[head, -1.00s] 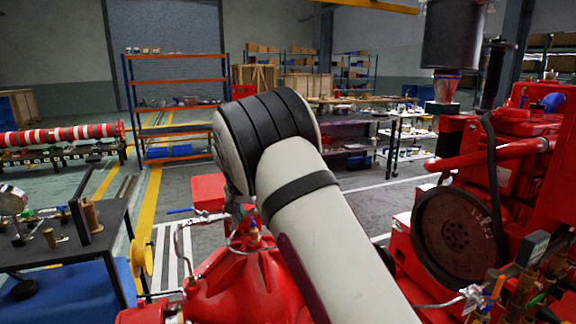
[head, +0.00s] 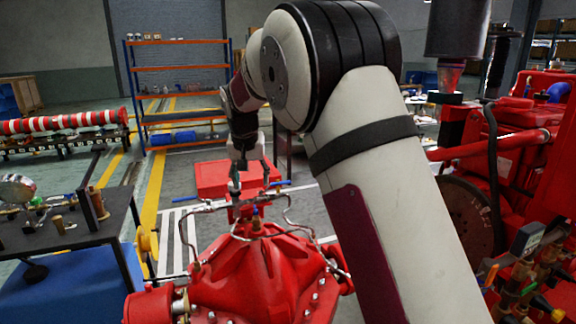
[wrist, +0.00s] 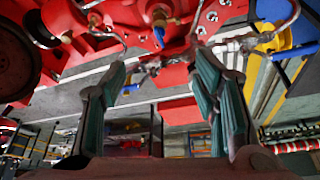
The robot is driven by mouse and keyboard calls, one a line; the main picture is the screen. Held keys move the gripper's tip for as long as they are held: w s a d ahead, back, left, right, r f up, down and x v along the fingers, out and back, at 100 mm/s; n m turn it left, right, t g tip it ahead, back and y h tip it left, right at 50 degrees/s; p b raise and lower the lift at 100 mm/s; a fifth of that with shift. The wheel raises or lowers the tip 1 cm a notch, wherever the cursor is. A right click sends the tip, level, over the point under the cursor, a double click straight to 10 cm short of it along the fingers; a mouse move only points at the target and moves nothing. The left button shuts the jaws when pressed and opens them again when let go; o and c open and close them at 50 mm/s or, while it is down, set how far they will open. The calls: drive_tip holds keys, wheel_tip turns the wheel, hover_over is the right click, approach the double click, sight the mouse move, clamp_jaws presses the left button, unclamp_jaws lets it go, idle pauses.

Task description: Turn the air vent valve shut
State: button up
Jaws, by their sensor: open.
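The red pump casing (head: 255,270) stands low in the middle of the head view, with thin metal pipes and a brass fitting (head: 256,223) on top. The fitting also shows near the top of the wrist view (wrist: 160,14), with a small blue part. A blue lever (head: 280,183) shows near my gripper; in the wrist view a blue piece (wrist: 131,88) lies near a pipe joint. I cannot tell for certain which is the air vent valve. My gripper (head: 251,178) points down above the pipework, open; its fingers (wrist: 162,66) stand apart, with no object clearly held.
The red engine (head: 520,170) with a dark pulley stands close on the right. A dark bench (head: 70,235) with small parts is at left, with a yellow wheel (head: 147,243) beside the pump. Shelving (head: 180,95) stands behind, across open floor.

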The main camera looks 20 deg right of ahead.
drive_tip(key=s+d+r, duration=0.1)
drive_tip(key=s+r, duration=0.2)
drive_tip(key=s, duration=0.4)
drive_tip(key=s+d+r+n+p, duration=0.1)
drive_tip(key=s+r, duration=0.3)
drive_tip(key=s, duration=0.3)
drive_tip(key=s+r+y+p, duration=0.1)
drive_tip(key=s+r, duration=0.3)
drive_tip(key=s, duration=0.3)
drive_tip(key=shift+d, duration=0.4)
drive_tip(key=s+f+n+p, duration=0.2)
drive_tip(key=s+f+n, duration=0.1)
drive_tip(key=s, duration=2.4)
drive_tip(key=shift+s+f+y+p, duration=0.2)
drive_tip(key=shift+s+y+p, duration=0.1)
drive_tip(key=shift+p, duration=0.1)
drive_tip(key=shift+c, duration=0.2)
